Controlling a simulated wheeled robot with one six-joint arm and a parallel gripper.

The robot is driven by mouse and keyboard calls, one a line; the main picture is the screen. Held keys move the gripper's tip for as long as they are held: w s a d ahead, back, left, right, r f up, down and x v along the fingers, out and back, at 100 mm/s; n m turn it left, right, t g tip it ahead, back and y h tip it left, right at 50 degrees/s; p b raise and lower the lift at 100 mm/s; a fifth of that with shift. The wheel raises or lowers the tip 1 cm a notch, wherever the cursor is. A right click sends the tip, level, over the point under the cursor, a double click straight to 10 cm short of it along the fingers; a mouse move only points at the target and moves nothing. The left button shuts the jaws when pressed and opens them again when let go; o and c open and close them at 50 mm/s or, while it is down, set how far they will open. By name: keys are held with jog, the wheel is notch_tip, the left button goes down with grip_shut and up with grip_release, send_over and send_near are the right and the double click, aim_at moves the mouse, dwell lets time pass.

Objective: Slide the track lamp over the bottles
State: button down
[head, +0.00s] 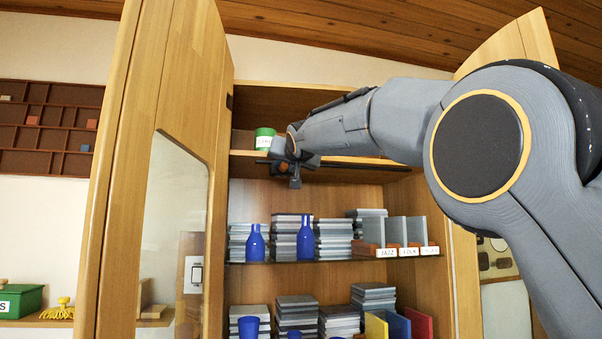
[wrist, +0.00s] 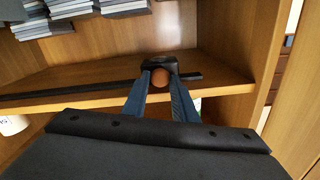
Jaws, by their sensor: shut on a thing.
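The track lamp (head: 295,181) is a small dark fitting under the front of the upper shelf in the head view. In the wrist view it is a black piece with a round orange-brown part (wrist: 160,77). My gripper (wrist: 160,90) is shut on it, one blue-grey finger on each side. The dark track (head: 350,161) runs along the shelf edge; it also shows in the wrist view (wrist: 70,90). Two blue bottles stand on the glass shelf below: a left bottle (head: 256,244) and a right bottle (head: 305,241). The lamp is above, sideways between the two, nearer the right one.
A green-and-white can (head: 265,139) stands on the upper shelf beside my gripper. Stacks of grey cases (head: 334,240) and labelled dividers (head: 408,251) share the bottles' shelf. An open cabinet door (head: 160,130) stands at the left. A blue cup (head: 248,327) is lower down.

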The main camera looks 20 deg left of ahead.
jog(key=a+b, duration=0.1)
jog(key=s+a+b, duration=0.1)
jog(key=a+b, duration=0.1)
jog(key=shift+s+a+f, duration=0.15)
jog(key=shift+s+a, duration=0.05)
jog(key=shift+s, duration=0.2)
jog(key=shift+s+a+b, duration=0.3)
jog(key=shift+a+b, duration=0.1)
jog(key=shift+b, duration=0.15)
jog(key=shift+a+r, duration=0.1)
jog(key=shift+r, duration=0.1)
jog(key=c, duration=1.4)
grip_release()
jog(key=shift+s+a, duration=0.15)
jog(key=shift+a, duration=0.05)
jog(key=shift+c, duration=0.2)
jog(key=shift+d, duration=0.15)
jog(key=b, duration=0.5)
send_near(273, 164)
jog(key=s, duration=0.2)
jog(key=s+f, duration=0.1)
jog(key=s, duration=0.1)
